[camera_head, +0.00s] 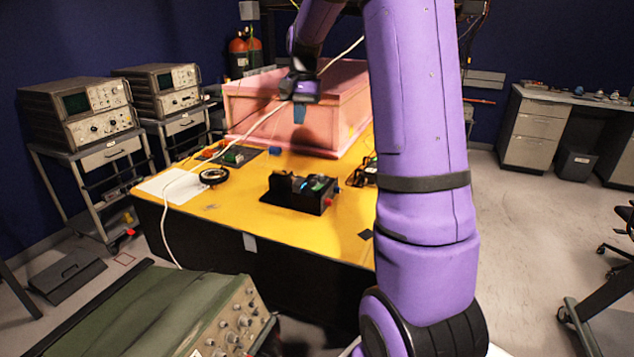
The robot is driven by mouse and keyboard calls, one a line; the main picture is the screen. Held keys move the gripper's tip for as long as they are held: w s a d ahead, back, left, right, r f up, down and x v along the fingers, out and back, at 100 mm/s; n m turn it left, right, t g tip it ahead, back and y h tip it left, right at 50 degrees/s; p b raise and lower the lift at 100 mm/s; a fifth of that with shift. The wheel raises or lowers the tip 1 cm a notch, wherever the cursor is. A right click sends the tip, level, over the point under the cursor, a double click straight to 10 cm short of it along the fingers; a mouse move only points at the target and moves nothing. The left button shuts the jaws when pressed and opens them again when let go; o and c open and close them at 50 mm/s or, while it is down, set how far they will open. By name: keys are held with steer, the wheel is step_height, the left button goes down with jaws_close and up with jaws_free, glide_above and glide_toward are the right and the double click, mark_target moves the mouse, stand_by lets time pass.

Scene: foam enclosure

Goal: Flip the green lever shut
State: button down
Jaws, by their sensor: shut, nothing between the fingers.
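A black device box (290,194) sits on the yellow table, with small blue, green and red parts on it. A green part (319,183) shows on its top right; it is too small to tell whether it is the lever or how it stands. My gripper (299,116) is shut and empty. It points down in front of the pink foam enclosure, and in the picture it is above the black box. It appears apart from the box. My purple arm comes from the right foreground and hides the table's right part.
The yellow table (222,221) also holds a dark board (236,156) with a green part, a white sheet (170,185), a black ring (213,176) and a pink foam enclosure (345,105) behind. A white cable (237,139) runs across the left. Dark electronics (366,171) lie beside my arm.

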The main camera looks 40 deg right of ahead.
mark_target(316, 188)
steer(key=w+d+f+m+g+y, duration=0.1)
steer(key=w+d+f+m, duration=0.2)
steer(key=d+f, duration=0.6)
steer(key=shift+w+d+f, duration=0.3)
steer(key=shift+d+f, duration=0.1)
steer(key=shift+d, duration=0.8)
steer(key=shift+f, duration=0.1)
steer(key=x, duration=1.3)
steer(key=shift+s+a+f, duration=0.1)
steer(key=shift+f, duration=0.25)
